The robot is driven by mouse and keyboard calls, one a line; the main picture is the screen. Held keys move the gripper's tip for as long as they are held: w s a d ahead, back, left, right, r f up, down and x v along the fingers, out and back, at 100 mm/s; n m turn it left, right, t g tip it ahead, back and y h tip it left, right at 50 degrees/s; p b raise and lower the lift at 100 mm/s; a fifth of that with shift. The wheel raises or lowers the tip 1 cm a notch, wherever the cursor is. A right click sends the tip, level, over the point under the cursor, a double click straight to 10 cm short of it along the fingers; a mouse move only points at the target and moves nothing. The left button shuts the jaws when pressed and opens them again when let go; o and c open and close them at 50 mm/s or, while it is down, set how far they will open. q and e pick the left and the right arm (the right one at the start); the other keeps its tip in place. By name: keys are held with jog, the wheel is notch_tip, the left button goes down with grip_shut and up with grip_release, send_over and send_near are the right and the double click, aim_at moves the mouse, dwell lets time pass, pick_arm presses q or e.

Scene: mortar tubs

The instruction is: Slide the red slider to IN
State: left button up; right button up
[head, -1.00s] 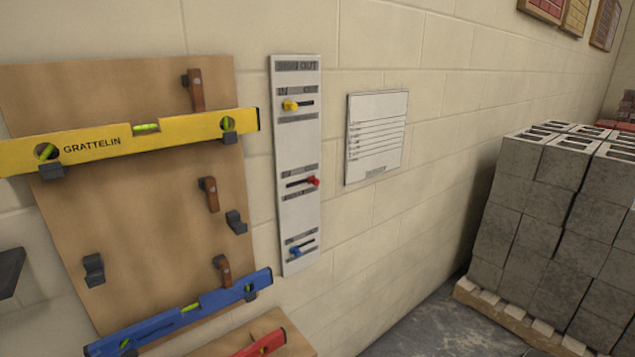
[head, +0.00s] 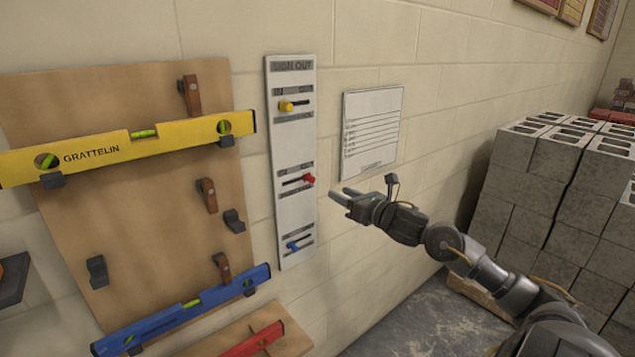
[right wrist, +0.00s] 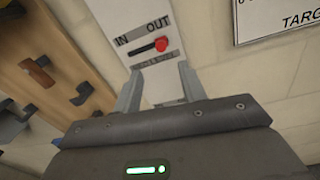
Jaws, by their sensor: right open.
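The red slider (head: 308,179) is a small red knob at the right end of its slot on the white sign-out board (head: 291,222) on the wall. In the right wrist view the red knob (right wrist: 161,45) sits at the OUT end, with IN at the left end of the slot. My right gripper (head: 338,194) is open and empty, a little to the right of and below the red knob, and apart from it. In the right wrist view its two fingers (right wrist: 158,82) point toward the board, below the red slot. My left gripper is not in view.
A yellow slider (head: 286,106) is above the red one and a blue slider (head: 293,246) below, both at the left. A paper sheet (head: 371,130) hangs right of the board. A wooden panel (head: 150,215) with levels is at left, grey blocks (head: 520,190) at right.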

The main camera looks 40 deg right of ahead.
aim_at(313, 180)
jog(key=w+p, duration=0.3)
jog(key=w, duration=0.6)
jog(key=shift+w+p, duration=0.15)
jog(key=shift+p, duration=0.15)
jog(key=shift+w+a+f, duration=0.1)
jog(key=shift+w+a, duration=0.05)
jog(key=shift+w, duration=0.6)
grip_shut()
